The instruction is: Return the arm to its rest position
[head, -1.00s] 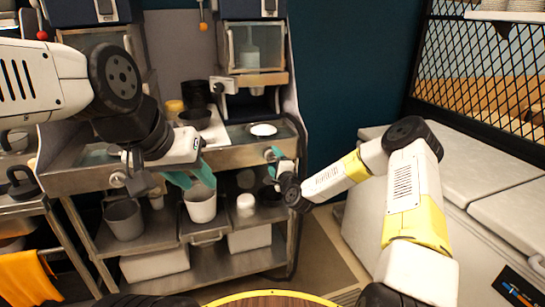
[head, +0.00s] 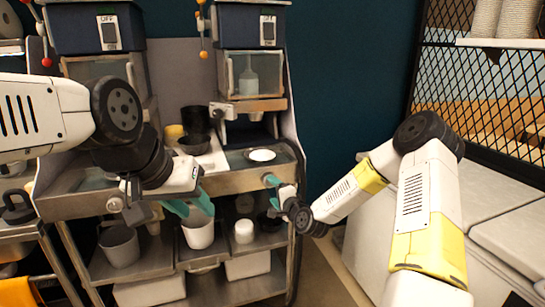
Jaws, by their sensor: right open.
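My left gripper (head: 192,207) has teal fingers and points down at the white cup (head: 198,234). The fingers overlap the cup's rim in the picture; I cannot tell whether they grip it. My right gripper (head: 277,190) has teal fingers and is open, in front of the right end of the metal cart (head: 235,181). It shows nothing held. My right arm (head: 412,200) is bent, with its elbow at the right above the pale chest.
The cart's shelf holds a grey bucket (head: 120,247) and a white jar (head: 244,231). A white dish (head: 262,155) and dark containers (head: 196,121) stand on its top. Pale chest lids (head: 490,185) and a mesh panel (head: 480,90) are on the right.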

